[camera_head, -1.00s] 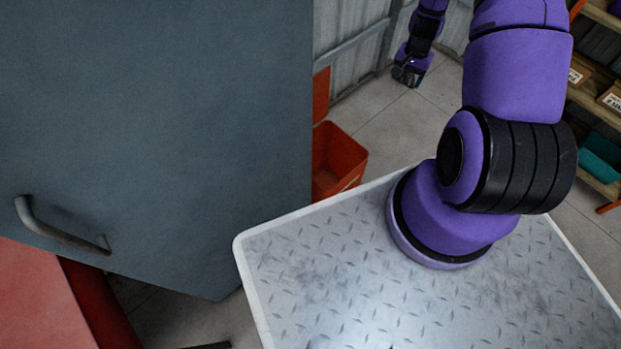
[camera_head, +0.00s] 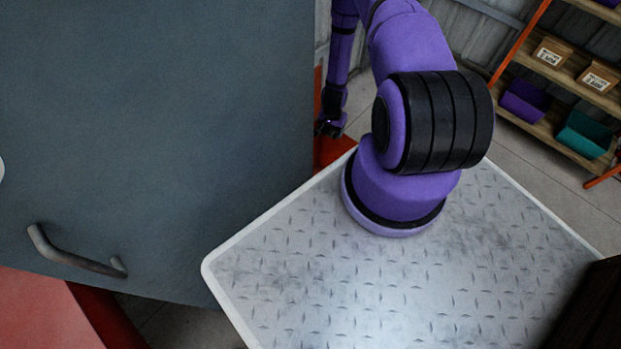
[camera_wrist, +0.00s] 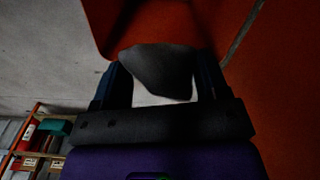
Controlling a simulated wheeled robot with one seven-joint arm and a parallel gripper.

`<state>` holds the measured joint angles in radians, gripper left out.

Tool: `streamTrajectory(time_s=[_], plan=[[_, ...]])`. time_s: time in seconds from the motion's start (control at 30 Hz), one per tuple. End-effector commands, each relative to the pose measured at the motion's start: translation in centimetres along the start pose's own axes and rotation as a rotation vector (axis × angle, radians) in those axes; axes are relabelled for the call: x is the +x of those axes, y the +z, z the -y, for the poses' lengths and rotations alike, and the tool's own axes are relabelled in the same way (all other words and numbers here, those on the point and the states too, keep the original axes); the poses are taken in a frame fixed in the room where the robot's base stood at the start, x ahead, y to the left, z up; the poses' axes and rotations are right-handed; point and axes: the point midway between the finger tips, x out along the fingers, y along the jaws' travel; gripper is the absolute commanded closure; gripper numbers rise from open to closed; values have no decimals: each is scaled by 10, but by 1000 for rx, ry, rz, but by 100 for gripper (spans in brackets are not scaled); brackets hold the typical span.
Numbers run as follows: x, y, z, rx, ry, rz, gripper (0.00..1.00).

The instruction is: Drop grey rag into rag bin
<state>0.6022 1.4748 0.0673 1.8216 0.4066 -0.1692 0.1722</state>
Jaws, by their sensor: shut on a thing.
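The grey rag (camera_wrist: 160,72) hangs dark between the two fingers of my gripper (camera_wrist: 160,85) in the wrist view. The fingers are shut on it. The red-orange rag bin (camera_wrist: 145,25) fills the top of the wrist view, just beyond the rag. In the head view my gripper (camera_head: 328,128) is at the far end of my arm, close to the bin (camera_head: 335,150). The bin is mostly hidden by the grey door panel and my arm. I cannot tell in the head view whether the rag is over the bin's opening.
A large grey panel with a handle (camera_head: 75,252) stands on the left, close to the bin. A red surface (camera_head: 35,305) lies below it. Shelving (camera_head: 560,70) with boxes and a teal bin (camera_head: 585,135) stands at right. Bare floor (camera_head: 520,165) lies before the shelving.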

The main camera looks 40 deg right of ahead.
Motion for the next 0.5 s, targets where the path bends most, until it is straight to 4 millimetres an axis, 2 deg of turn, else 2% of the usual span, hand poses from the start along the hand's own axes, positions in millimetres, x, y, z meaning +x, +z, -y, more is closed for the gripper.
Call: streamTrajectory(time_s=[0.27,0.5], plan=[[19,5,-3,12,1,1,56],[45,5,-3,12,2,2,56]])
